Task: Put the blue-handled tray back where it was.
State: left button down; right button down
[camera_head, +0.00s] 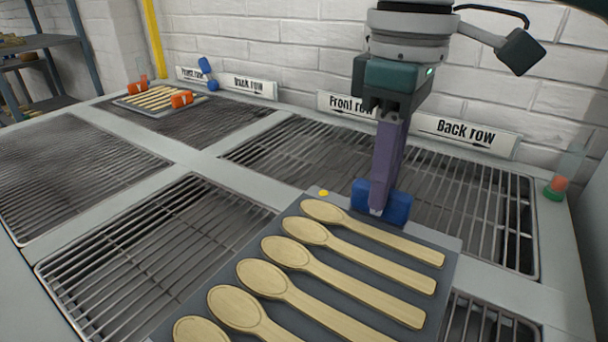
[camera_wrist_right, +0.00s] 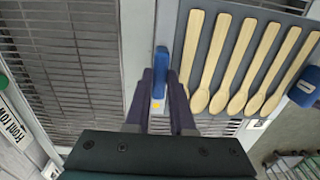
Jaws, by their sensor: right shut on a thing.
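The blue-handled tray is a dark grey board (camera_head: 437,240) holding a row of several wooden spoons, with a yellow dot at one corner. It is at the bottom middle of the head view, over the front grates and crossbar; I cannot tell whether it touches them. My right gripper (camera_head: 377,209) points down and is shut on the tray's near-wall blue handle (camera_head: 400,206). The right wrist view shows my right gripper (camera_wrist_right: 161,100) around that handle (camera_wrist_right: 161,62), the tray (camera_wrist_right: 231,38) and a second blue handle (camera_wrist_right: 305,87) at its opposite end. My left gripper is not in view.
"Front row" (camera_head: 342,103) and "Back row" (camera_head: 466,132) signs stand by the wall behind an empty back-right grate (camera_head: 455,195). An orange-handled spoon tray (camera_head: 165,112) lies far left. The left front grate (camera_head: 65,165) is empty. A small orange-and-green item (camera_head: 556,187) stands far right.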

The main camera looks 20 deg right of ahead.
aim_at(377, 224)
notch_tip(377, 224, down, 7)
jog(key=shift+r+b, duration=0.2)
jog(key=shift+b, duration=0.5)
jog(key=c, duration=0.8)
grip_release()
jog(key=shift+o, duration=0.2)
notch_tip(377, 224, up, 12)
jog(key=p, duration=0.2)
jog(key=shift+r+p, duration=0.1)
jog(key=shift+p, duration=0.2)
